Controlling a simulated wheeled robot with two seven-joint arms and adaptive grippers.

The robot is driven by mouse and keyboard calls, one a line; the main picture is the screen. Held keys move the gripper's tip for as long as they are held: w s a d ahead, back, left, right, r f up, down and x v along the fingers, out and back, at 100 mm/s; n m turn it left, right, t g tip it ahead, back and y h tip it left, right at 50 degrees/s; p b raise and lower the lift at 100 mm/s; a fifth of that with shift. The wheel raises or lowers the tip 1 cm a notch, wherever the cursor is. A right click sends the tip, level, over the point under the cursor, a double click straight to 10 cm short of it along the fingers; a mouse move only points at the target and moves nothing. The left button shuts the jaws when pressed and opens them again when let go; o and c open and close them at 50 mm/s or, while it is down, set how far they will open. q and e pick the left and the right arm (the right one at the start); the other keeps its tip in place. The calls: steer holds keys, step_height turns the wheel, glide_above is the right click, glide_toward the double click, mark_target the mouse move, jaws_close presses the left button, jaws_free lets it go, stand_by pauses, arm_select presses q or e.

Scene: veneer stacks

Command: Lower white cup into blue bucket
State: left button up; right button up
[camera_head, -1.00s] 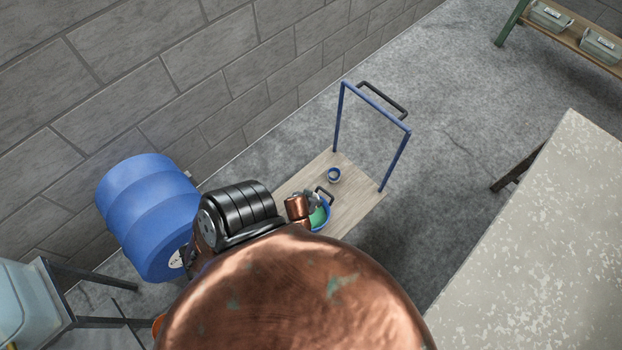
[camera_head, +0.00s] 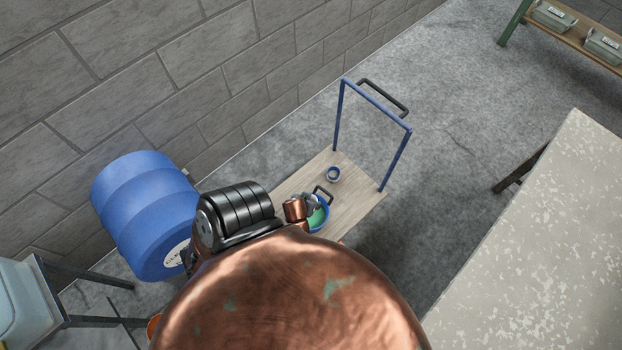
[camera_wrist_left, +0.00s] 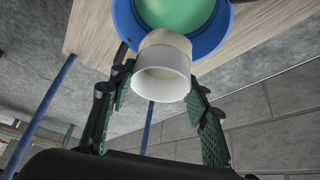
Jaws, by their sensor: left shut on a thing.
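The white cup (camera_wrist_left: 162,75) is between the green-padded fingers of my left gripper (camera_wrist_left: 160,100) in the left wrist view, and the gripper is shut on it. Behind the cup is the blue bucket (camera_wrist_left: 211,46), with a green inside. The cup overlaps the bucket's rim in this view; I cannot tell how far above or inside the bucket it is. In the head view the blue bucket (camera_head: 327,219) stands on the cart, partly covered by my left arm. My left gripper (camera_head: 312,203) is at the bucket there, and the cup cannot be made out. My right gripper is not in view.
The wooden cart deck (camera_head: 352,205) has a blue push frame (camera_head: 398,160) at its far end. A small blue round container (camera_head: 333,174) stands on the deck. A blue barrel (camera_head: 140,205) is at left by the block wall. A speckled table (camera_head: 540,240) is at right.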

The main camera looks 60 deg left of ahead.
arm_select(q)
step_height(320, 180, down, 10)
steer(key=b, duration=0.6)
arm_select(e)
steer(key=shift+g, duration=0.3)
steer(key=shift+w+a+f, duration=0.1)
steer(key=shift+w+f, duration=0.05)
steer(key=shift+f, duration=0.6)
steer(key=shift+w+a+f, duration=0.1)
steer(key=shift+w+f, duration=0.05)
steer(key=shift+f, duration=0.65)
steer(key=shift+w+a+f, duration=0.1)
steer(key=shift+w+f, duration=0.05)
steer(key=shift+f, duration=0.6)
arm_select(q)
steer(key=shift+f+b, duration=0.75)
steer(key=shift+f, duration=0.1)
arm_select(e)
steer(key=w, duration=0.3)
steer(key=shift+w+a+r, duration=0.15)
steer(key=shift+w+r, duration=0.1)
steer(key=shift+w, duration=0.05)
arm_select(q)
steer(key=shift+f, duration=0.1)
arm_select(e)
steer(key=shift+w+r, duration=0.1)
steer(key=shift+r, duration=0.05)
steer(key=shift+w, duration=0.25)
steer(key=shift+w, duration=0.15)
